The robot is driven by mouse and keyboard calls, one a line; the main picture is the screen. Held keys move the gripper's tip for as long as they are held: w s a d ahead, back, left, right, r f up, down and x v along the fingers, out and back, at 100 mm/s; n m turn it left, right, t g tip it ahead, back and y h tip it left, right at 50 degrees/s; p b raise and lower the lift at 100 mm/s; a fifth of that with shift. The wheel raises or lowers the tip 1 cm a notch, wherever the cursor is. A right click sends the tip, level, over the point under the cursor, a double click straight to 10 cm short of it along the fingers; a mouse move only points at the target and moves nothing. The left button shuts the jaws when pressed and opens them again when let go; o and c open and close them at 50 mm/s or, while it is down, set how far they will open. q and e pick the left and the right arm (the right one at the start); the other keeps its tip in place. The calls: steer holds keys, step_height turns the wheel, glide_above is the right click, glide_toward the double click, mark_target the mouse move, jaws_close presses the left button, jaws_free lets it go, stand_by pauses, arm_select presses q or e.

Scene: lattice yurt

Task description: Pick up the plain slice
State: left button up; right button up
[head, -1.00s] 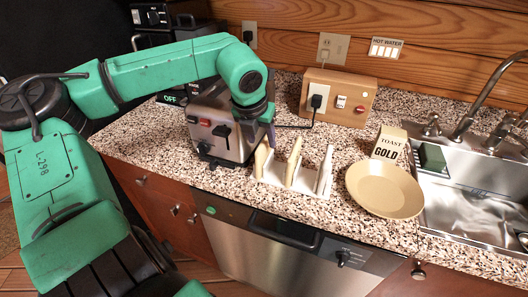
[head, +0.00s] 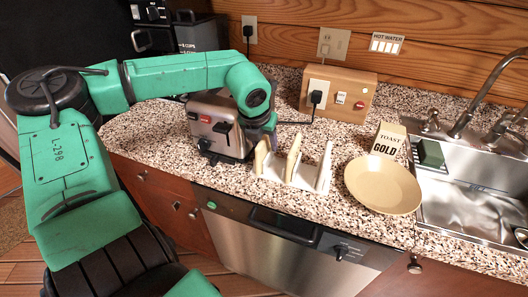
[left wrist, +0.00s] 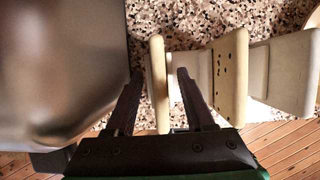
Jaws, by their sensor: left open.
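A white rack (head: 300,181) on the speckled counter holds upright slices in a row. The leftmost slice (head: 261,158) is pale with no specks visible; it also shows in the left wrist view (left wrist: 159,100). The middle slice (head: 293,158) has dark specks in the left wrist view (left wrist: 231,75). A whitish upright piece (head: 325,167) stands at the right; I cannot tell if it is a slice. My left gripper (head: 268,142) is open above the rack's left end. In the left wrist view its fingers (left wrist: 160,74) are either side of the leftmost slice. My right gripper is not in view.
A metal toaster (head: 217,125) stands close left of the rack. A beige plate (head: 383,186) and a "TOAST GOLD" card (head: 388,140) are to the right, then a sink (head: 470,205). A wooden socket box (head: 338,98) stands behind, with a black cord running towards the toaster.

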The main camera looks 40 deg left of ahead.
arm_select(q)
steer(key=shift+f+b, duration=0.15)
steer(key=shift+b, duration=0.2)
stand_by(0.3)
jaws_close()
